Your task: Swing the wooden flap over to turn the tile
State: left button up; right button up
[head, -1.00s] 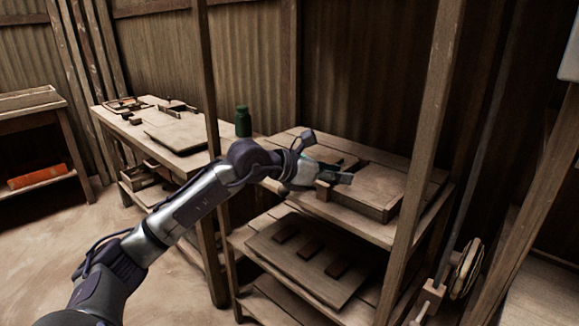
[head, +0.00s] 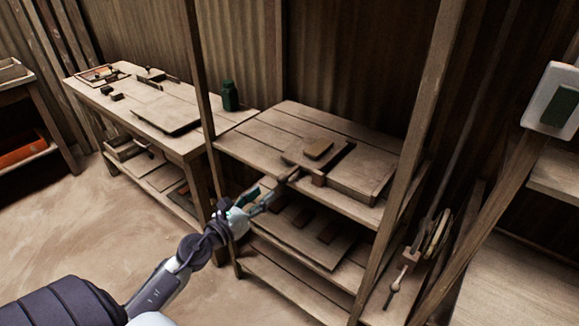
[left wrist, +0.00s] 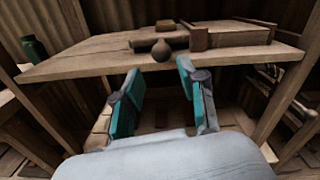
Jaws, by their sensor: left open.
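The wooden flap (head: 300,156) lies flat at the left of the wooden press frame (head: 362,178) on the top shelf. A small brown tile (head: 319,148) rests on the flap. A rounded handle (head: 289,176) sticks out from the flap's near side, and this handle shows in the left wrist view (left wrist: 161,52) just beyond the fingers. My left gripper (head: 274,196) is open and empty, in front of the shelf edge and a little below the handle. Its two teal fingers (left wrist: 160,82) stand apart in the left wrist view. My right gripper is not in view.
The shelf's upright posts (head: 412,130) stand at either side. A lower shelf holds a board (head: 300,238) with several dark tiles. A green bottle (head: 230,97) stands on the left bench (head: 190,135). The floor at left is clear.

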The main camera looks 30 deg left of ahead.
aim_at(292, 169)
pick_arm(q)
jog(key=w, duration=0.8)
jog(key=w+d, duration=0.1)
jog(key=w, duration=0.4)
jog(key=shift+d+p, duration=0.1)
jog(key=shift+p, duration=0.25)
grip_shut()
